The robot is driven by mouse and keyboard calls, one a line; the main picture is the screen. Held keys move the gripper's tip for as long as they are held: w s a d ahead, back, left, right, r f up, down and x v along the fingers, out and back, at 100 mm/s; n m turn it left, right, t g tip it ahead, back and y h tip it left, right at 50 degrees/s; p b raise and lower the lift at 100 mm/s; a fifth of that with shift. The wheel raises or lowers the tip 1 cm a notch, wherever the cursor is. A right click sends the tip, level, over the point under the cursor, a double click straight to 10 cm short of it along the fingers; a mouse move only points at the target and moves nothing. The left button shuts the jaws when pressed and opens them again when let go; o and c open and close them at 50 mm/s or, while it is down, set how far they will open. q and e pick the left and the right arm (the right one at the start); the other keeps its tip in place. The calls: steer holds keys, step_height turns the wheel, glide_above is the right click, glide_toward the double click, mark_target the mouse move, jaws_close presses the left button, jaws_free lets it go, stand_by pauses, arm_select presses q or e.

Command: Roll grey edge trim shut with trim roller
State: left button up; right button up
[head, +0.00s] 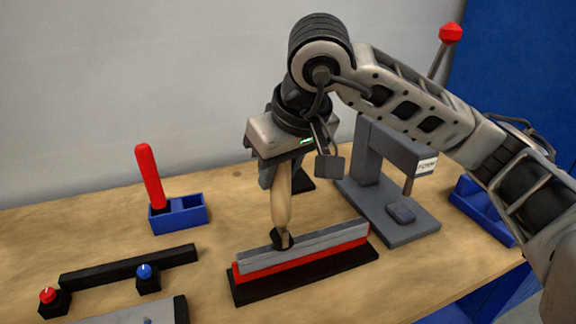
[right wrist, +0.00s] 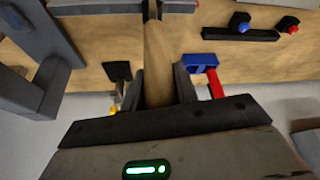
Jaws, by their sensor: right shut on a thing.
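The trim roller (head: 281,205) has a light wooden handle and a dark head. My right gripper (head: 281,170) is shut on the handle, which stands nearly upright. The roller's head meets the grey edge trim (head: 325,241) left of its middle. The trim lies along the top of a red strip (head: 290,264) on a black base (head: 300,279). In the right wrist view the handle (right wrist: 158,65) runs between the fingers, and part of the trim (right wrist: 85,7) shows at the top edge. Whether the trim is pressed shut under the roller cannot be told. My left gripper is not in view.
A grey press (head: 385,205) with a red-knobbed lever stands right of the trim. A blue holder (head: 184,214) with a red-handled tool (head: 150,176) stands at the back left. A black bar (head: 130,266) with red and blue knobs lies at the left. Bare table lies between.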

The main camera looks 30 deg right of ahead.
steer(key=shift+a, duration=0.45)
steer(key=a, duration=0.2)
steer(key=shift+w+a, duration=0.15)
steer(key=shift+a, duration=0.25)
stand_by(0.4)
steer(key=shift+a, duration=0.1)
